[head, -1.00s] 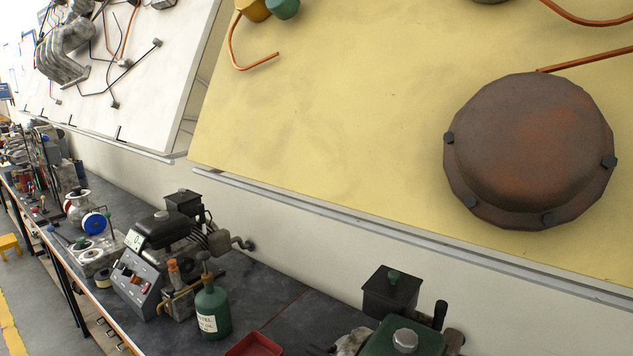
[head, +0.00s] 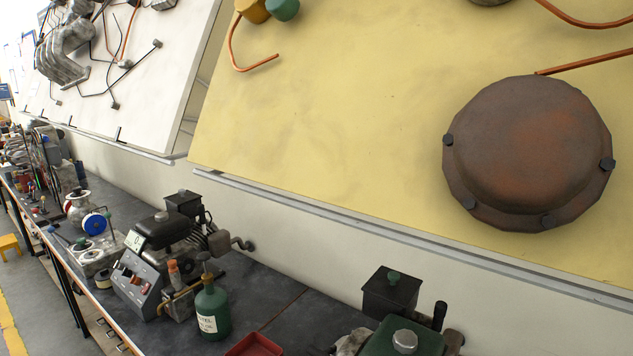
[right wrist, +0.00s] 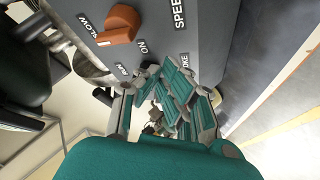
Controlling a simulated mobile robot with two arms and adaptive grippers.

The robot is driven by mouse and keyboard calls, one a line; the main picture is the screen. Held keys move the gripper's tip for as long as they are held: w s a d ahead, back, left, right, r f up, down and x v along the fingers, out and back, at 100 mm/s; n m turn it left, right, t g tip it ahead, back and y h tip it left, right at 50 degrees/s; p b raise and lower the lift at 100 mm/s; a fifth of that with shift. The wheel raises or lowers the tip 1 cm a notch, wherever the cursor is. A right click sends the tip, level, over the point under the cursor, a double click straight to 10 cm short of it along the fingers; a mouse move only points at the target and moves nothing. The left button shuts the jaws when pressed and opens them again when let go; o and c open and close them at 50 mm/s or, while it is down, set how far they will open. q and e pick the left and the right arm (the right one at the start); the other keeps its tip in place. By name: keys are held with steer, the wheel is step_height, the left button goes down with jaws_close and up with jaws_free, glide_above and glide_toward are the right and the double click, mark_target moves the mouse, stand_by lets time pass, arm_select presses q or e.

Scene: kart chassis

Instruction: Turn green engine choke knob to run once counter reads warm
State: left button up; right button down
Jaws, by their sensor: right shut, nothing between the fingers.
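In the right wrist view a grey control panel (right wrist: 205,25) carries white lettering: SLOW, ON, RUN, SPEED and a partly covered word ending in OKE. An orange-brown knob (right wrist: 121,26) sits on it near ON. My right gripper (right wrist: 172,88), teal and grey, is shut and empty, its fingers just below the lettering and covering part of the panel. I cannot see a choke knob; the fingers may hide it. In the head view the green engine (head: 385,338) shows only its top at the bottom edge. Its counter is not visible. My left gripper is in neither view.
On the dark bench (head: 290,290) stand a black engine (head: 165,232) with its own grey switch panel (head: 137,280), a green labelled bottle (head: 212,312) and a red tray (head: 255,345). A yellow board (head: 330,110) with a rusty round cover (head: 530,150) rises behind.

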steer(key=shift+w+r, duration=0.1)
steer(key=shift+w, duration=0.05)
steer(key=shift+d+r, duration=0.2)
steer(key=shift+d, duration=0.1)
stand_by(0.6)
steer(key=shift+d+r, duration=0.15)
steer(key=shift+d, duration=0.05)
steer(key=shift+w+d+r, duration=0.1)
steer(key=shift+d+r, duration=0.15)
steer(key=shift+r, duration=0.05)
stand_by(0.4)
steer(key=shift+d, duration=0.1)
steer(key=shift+s+d, duration=0.15)
steer(key=shift+s, duration=0.05)
steer(key=s+a+r+p, duration=0.1)
steer(key=s+r+p, duration=0.1)
steer(key=s+a+r+p, duration=0.1)
steer(key=r, duration=0.1)
steer(key=shift+s+a, duration=0.3)
